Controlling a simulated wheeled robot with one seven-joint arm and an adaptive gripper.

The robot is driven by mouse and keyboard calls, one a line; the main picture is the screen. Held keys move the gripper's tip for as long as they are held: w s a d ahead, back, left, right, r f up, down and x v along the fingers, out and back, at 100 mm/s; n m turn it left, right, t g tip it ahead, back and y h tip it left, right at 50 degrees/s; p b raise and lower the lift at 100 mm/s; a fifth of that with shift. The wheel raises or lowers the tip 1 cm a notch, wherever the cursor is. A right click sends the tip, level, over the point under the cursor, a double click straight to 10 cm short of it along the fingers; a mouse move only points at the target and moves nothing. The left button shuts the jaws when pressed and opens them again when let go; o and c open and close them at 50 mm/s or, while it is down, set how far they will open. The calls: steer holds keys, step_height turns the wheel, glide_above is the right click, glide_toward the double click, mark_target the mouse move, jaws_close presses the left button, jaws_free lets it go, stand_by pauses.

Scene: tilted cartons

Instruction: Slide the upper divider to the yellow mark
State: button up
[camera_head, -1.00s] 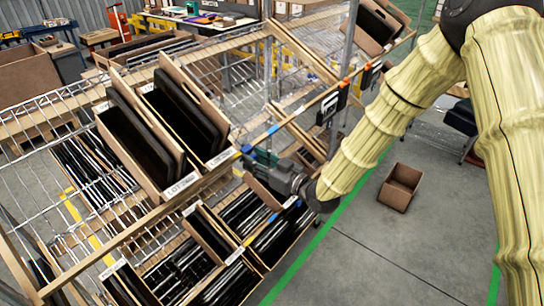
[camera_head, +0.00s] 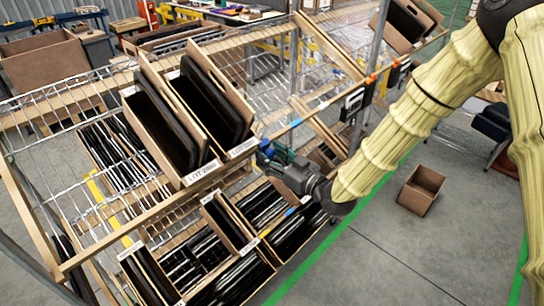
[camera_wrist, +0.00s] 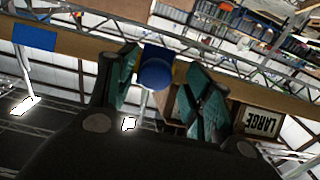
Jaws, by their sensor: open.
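My gripper (camera_head: 266,153) is at the front wooden rail of the upper shelf, just right of the tilted cartons. In the wrist view my gripper (camera_wrist: 168,88) has its teal fingers spread apart. A round blue knob (camera_wrist: 155,74) shows between the fingers, in front of the wooden rail, with a gap on each side. I cannot tell whether this knob belongs to the upper divider; the divider itself is not clear.
Tilted cartons of dark folders, one a labelled carton (camera_head: 201,172), stand left of my gripper. An empty box (camera_head: 421,190) is on the floor.

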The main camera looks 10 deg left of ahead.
steer(key=v, duration=1.2)
steer(key=shift+s, duration=0.15)
steer(key=shift+a, duration=0.1)
steer(key=s+d+f+m+g+h, duration=0.1)
steer(key=s+d+f+m+h, duration=0.2)
steer(key=f, duration=0.5)
steer(key=s+d+f+m+h, duration=0.1)
steer(key=s+d+f+h, duration=0.2)
steer(key=f, duration=0.5)
steer(key=s+d+f+m+g+h, duration=0.1)
steer(key=s+d+f+m+h, duration=0.15)
steer(key=d+f, duration=0.4)
steer(key=s+d+f+m+g+h, duration=0.2)
steer(key=s+d+f, duration=0.5)
steer(key=s, duration=0.4)
steer(key=s+d+f+m+g+h, duration=0.3)
steer(key=s+d+f+g+h, duration=0.2)
steer(key=s, duration=0.7)
step_height(320, 180, down, 3)
steer(key=d+b, duration=0.1)
steer(key=d, duration=0.1)
steer(key=shift+d+f+m, duration=0.25)
steer(key=shift+d+m, duration=0.1)
steer(key=shift+d, duration=0.05)
